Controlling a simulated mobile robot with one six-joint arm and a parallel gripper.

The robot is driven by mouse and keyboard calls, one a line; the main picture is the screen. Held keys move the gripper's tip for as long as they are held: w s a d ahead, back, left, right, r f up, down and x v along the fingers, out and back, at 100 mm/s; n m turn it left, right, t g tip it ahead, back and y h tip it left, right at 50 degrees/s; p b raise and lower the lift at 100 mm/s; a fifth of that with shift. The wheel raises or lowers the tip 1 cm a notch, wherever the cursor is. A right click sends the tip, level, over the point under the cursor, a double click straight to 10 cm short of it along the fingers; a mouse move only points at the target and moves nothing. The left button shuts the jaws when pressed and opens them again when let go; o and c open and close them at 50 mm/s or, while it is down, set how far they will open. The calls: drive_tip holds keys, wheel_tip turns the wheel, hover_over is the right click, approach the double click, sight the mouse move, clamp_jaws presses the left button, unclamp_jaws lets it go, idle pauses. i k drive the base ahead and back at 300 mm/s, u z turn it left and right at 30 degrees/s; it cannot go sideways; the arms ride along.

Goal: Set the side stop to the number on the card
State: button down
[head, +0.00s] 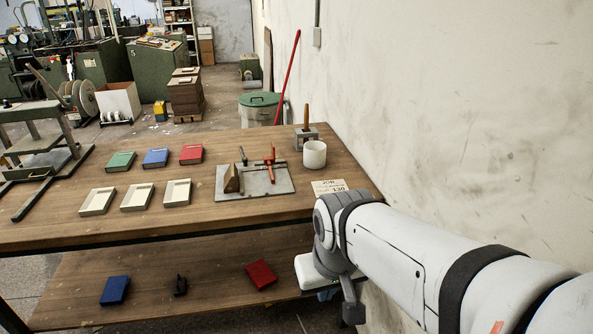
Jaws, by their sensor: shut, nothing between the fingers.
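A grey feeder board (283,184) lies flat on the wooden bench. It carries a wooden wedge-shaped block (232,179), an upright red-handled part (271,164) and a small dark upright part (243,157). I cannot tell from here which part is the side stop, and no scale is readable. The card (328,186) lies at the bench's right end; it reads "JOB" and a number that looks like 130, its other lines too small to read. My gripper (352,312) hangs low past the bench's right front corner, shut and empty, apart from the board and partly hard to make out.
Green (121,161), blue (155,158) and red (191,154) boxes and three pale open trays (136,197) stand left of the board. A white cup (314,154) and a wooden-handled tool (306,130) stand behind the card. A wall (450,100) closes off the right. The lower shelf (200,285) holds small items.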

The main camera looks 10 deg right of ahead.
sight(268, 159)
drive_tip(key=u, duration=0.35)
drive_tip(key=i, duration=1.15)
drive_tip(key=z, duration=1.5)
drive_tip(key=i, duration=0.45)
drive_tip(key=u, duration=0.1)
